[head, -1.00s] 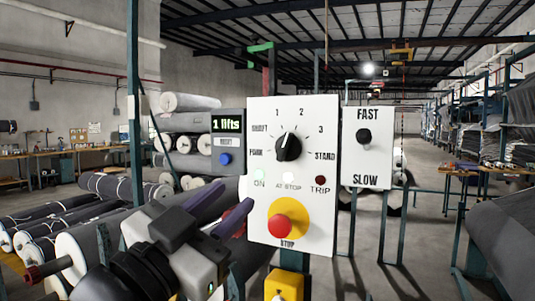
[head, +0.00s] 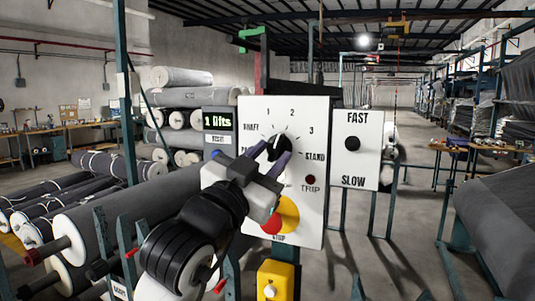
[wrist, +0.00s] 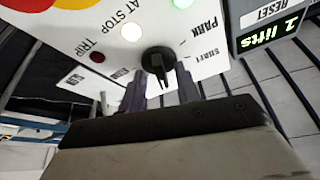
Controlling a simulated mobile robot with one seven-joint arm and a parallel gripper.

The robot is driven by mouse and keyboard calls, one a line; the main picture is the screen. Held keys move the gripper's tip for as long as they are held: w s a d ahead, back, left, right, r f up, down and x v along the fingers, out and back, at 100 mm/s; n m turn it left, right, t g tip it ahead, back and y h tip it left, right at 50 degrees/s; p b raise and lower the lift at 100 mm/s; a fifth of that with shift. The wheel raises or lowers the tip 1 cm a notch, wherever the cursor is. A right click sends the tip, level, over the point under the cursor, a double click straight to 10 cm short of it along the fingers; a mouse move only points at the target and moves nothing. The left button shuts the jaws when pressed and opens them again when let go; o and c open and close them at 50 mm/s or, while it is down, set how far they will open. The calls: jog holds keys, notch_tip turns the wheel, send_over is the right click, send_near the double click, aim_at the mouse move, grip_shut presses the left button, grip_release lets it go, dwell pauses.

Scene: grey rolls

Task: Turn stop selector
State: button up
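The stop selector is a black knob (head: 274,143) on a white panel (head: 318,225), ringed by the marks PARK, SHAFT, 1, 2, 3 and STAND. My gripper (head: 277,151) is in front of it, with its two dark fingers apart and reaching toward the knob. In the wrist view the knob (wrist: 158,60) shows upside down, close to the fingertips (wrist: 162,80) and roughly between them. I cannot tell whether either finger touches it. The gripper looks open and empty. My gripper hides part of the dial and the lamps in the head view.
A red stop button on a yellow disc (head: 289,215) sits below the knob, very near my gripper. A FAST/SLOW box (head: 356,160) is at the right, and a counter reading 1 lifts (head: 219,121) at the left. Large grey rolls (head: 110,210) lie at the left.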

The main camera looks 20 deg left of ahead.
jog(key=shift+c, duration=0.4)
grip_shut()
jog(key=shift+f+m+b, duration=0.1)
jog(key=shift+m+b, duration=0.45)
jog(key=shift+m, duration=0.05)
jog(key=m+h+b, duration=0.1)
jog(key=m+b, duration=0.1)
jog(key=shift+a+m+g+h, duration=0.1)
jog(key=shift+m+g+h, duration=0.3)
jog(key=shift+a+r+m+g+h+b, duration=0.15)
jog(key=shift+m+g+h+b, duration=0.35)
jog(key=shift+m, duration=1.05)
jog(key=shift+r+m+g+h+b, duration=0.15)
jog(key=shift+m+g+h+b, duration=0.35)
jog(key=shift+m, duration=1.05)
jog(key=shift+o, duration=0.4)
grip_release()
